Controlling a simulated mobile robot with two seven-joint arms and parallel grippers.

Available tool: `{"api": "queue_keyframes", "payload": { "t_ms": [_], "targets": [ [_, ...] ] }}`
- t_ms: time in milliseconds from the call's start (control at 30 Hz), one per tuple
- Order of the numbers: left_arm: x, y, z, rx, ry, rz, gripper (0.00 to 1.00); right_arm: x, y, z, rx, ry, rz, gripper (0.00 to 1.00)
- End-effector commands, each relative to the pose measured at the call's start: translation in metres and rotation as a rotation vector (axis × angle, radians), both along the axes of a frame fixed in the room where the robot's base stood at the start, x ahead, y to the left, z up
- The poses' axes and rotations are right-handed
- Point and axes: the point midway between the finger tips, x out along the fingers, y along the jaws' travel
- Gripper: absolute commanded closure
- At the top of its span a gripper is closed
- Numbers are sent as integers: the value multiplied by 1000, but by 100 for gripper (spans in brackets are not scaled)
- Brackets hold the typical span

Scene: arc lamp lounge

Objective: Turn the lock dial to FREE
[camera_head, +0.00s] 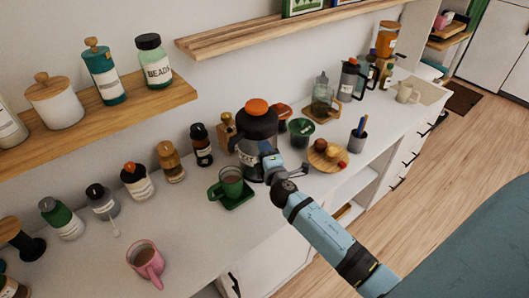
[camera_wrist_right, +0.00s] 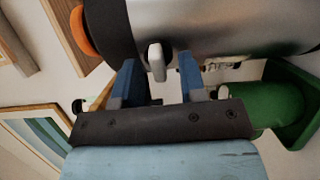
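A steel canister (camera_head: 250,165) with a black top and an orange knob (camera_head: 257,106) stands on the white counter. In the right wrist view its steel body (camera_wrist_right: 235,25) fills the top. A small pale dial or lever (camera_wrist_right: 156,60) sticks out from the body, probably the lock dial; any marking such as FREE cannot be read. My right gripper (camera_wrist_right: 157,72) is open, with its two blue fingers on either side of the dial and a visible gap at each side. In the head view the right gripper (camera_head: 270,160) is at the canister's front. My left gripper is not in view.
A wooden board (camera_head: 327,163) with small items lies right. Wooden shelves (camera_head: 250,35) hang above. The front counter around the pink mug (camera_head: 146,262) is mostly free.

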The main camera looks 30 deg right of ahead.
Motion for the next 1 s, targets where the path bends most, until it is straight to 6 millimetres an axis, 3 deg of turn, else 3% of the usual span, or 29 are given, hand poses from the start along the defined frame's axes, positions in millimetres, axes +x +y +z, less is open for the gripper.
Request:
{"api": "queue_keyframes", "payload": {
  "t_ms": [167,700,1000],
  "targets": [
    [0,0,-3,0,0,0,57,-13,4,-2,2,2,1,62],
    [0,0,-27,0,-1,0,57,-118,33,-3,1,2,0,62],
    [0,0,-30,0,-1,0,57,-133,37,0,-1,0,0,62]
  ]
}}
